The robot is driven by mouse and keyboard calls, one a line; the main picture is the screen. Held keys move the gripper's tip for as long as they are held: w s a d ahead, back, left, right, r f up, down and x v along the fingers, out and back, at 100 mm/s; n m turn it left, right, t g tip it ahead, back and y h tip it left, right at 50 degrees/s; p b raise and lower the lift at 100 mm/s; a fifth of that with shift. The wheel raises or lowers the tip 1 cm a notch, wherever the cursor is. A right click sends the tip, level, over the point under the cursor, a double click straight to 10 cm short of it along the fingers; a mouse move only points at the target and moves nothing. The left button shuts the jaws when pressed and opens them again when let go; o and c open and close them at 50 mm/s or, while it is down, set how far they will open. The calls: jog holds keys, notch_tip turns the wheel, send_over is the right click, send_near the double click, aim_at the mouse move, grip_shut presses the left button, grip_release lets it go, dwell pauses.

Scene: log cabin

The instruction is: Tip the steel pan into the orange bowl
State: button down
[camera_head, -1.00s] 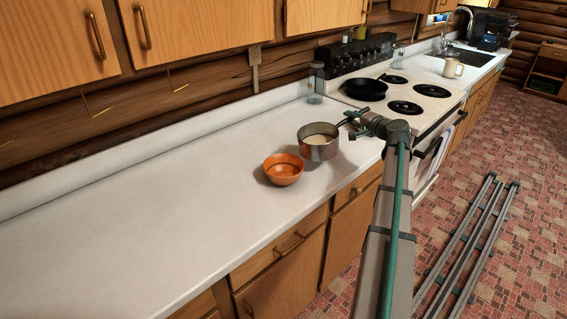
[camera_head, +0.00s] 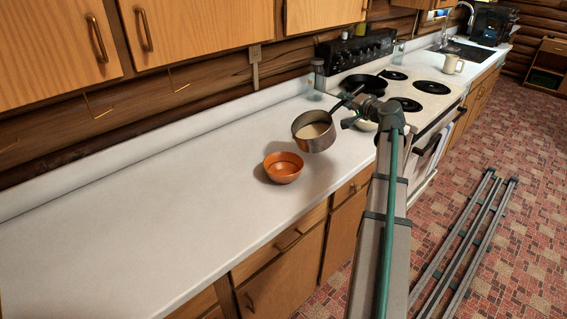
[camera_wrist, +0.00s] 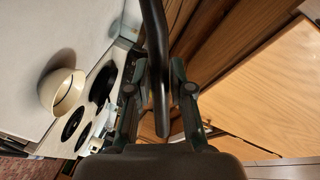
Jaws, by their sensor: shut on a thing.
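The steel pan (camera_head: 322,143) is held up off the white counter, close behind and to the right of the orange bowl (camera_head: 283,174). It is tilted slightly and has pale contents inside. My gripper (camera_head: 352,106) is shut on the pan's dark handle, which runs up between the fingers in the wrist view (camera_wrist: 155,45). The fingers (camera_wrist: 159,88) stand on either side of the handle there. The orange bowl stands upright on the counter, apart from the pan, and looks empty. The pan's body and the orange bowl are out of the wrist view.
A cream bowl (camera_wrist: 60,92) stands near the stove; my arm partly hides it in the head view (camera_head: 366,126). A black frying pan (camera_head: 364,84) is on the stove. A glass jar (camera_head: 319,76) stands by the wall. The counter left of the orange bowl is clear.

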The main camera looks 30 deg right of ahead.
aim_at(336, 105)
jog(key=shift+n, duration=0.9)
jog(key=shift+s+a+r, duration=0.1)
jog(key=shift+a+r, duration=0.5)
jog(key=shift+a, duration=0.4)
jog(key=shift+s+a+r, duration=0.1)
jog(key=shift+a+r, duration=0.5)
jog(key=shift+a, duration=0.35)
jog(key=shift+n+h, duration=0.5)
jog(key=shift+n, duration=0.4)
jog(key=shift+s+a+r+p, duration=0.2)
jog(key=shift+a+r+p, duration=0.55)
jog(key=shift+a+r, duration=1)
jog(key=shift+a+t, duration=0.3)
jog(key=shift+a, duration=0.15)
jog(key=shift+a+n, duration=0.15)
jog(key=shift+n, duration=0.15)
jog(key=shift+a+r, duration=0.1)
jog(key=shift+a, duration=0.05)
jog(key=shift+a+r+n, duration=0.15)
jog(key=shift+a+n, duration=0.15)
jog(key=shift+s+a+r, duration=0.1)
jog(key=shift+a, duration=0.2)
